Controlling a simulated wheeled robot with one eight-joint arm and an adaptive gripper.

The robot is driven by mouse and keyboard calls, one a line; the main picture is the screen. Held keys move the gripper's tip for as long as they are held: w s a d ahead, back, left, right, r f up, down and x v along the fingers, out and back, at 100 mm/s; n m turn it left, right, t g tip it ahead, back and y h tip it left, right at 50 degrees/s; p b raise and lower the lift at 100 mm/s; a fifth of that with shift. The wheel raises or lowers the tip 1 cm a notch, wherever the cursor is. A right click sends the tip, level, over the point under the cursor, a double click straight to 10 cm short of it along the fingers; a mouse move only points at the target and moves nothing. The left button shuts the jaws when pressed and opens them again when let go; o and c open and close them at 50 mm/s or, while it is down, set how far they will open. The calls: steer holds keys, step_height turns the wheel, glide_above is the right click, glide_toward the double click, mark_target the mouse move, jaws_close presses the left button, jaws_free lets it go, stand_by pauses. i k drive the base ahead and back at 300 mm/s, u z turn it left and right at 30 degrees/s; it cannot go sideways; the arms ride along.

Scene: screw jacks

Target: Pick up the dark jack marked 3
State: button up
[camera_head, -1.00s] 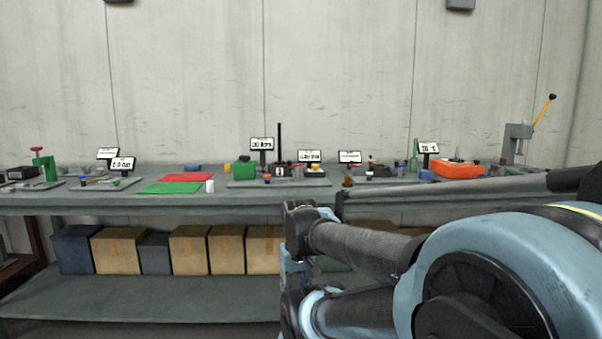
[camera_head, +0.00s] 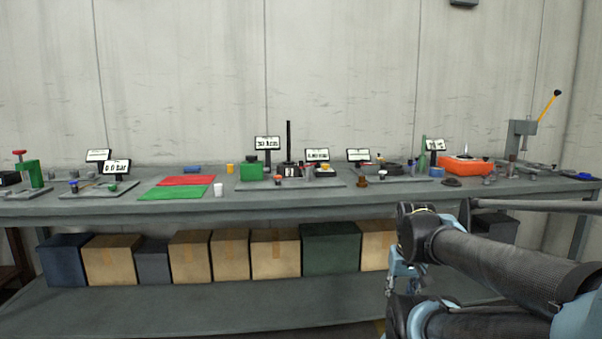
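Several small jack-like pieces stand on the grey workbench (camera_head: 330,203), too small for me to read any number. A dark brown piece (camera_head: 361,181) stands near the bench's front edge, right of centre, with a pale one (camera_head: 382,177) beside it. A low dark piece (camera_head: 452,182) lies farther right, in front of the orange box. I cannot tell which one is marked 3. My folded arm fills the lower right, in front of the bench and apart from these pieces. I can make out no gripper fingers.
A red mat (camera_head: 187,181), a green mat (camera_head: 172,193) and a white cup (camera_head: 218,189) lie to the left. A green block (camera_head: 251,170), small displays and an orange box (camera_head: 466,166) stand along the bench. A lever press (camera_head: 520,140) is at the right. Boxes (camera_head: 190,256) fill the shelf below.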

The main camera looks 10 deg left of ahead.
mark_target(288, 168)
steer(key=i, duration=1)
